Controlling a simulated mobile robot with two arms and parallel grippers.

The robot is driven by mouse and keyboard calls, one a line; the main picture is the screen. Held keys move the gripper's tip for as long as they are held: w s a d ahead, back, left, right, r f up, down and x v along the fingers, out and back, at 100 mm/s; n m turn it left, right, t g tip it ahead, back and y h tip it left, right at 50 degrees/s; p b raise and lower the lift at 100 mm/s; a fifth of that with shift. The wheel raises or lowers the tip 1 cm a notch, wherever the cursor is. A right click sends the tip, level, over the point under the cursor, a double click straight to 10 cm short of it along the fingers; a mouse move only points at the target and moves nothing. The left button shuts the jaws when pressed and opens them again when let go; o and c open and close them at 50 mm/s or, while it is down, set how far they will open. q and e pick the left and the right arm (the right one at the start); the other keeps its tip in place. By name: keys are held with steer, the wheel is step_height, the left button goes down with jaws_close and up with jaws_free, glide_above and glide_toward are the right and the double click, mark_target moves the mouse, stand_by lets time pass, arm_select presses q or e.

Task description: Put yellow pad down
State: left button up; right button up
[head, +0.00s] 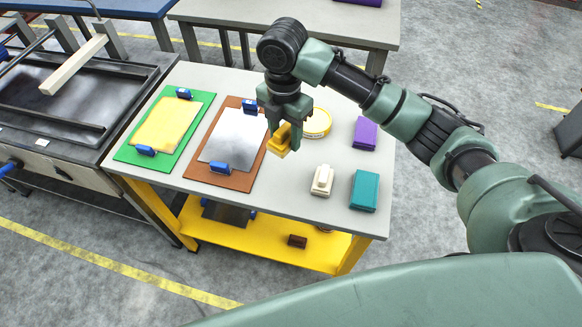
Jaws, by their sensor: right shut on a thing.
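The yellow pad (280,141) is a small yellow-orange block. My right gripper (284,128) is shut on it and holds it tilted, over the middle of the grey table (310,205). It appears to the right of the brown board (214,178); whether it touches the tabletop is hard to tell. A yellow roll of tape (319,124) lies just behind and to the right of the gripper, partly hidden by it. My left gripper is not in view.
A green board with a yellow sheet (165,127) lies at left; the brown board bears a silvery sheet (233,138). Blue clamps sit on both. A cream block (322,180), a teal box (364,190) and a purple box (365,133) stand at right. The press (80,100) adjoins at left.

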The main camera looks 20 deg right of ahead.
steer(key=p, duration=0.1)
glide_above(287, 176)
step_height(287, 176, down, 9)
steer(key=shift+f, duration=0.1)
step_height(287, 176, down, 4)
steer(key=shift+p, duration=0.5)
steer(key=shift+f, duration=0.35)
steer(key=shift+f, duration=0.1)
steer(key=o, duration=1.3)
step_height(287, 176, up, 12)
steer(key=shift+r+b, duration=0.15)
steer(key=shift+b, duration=0.8)
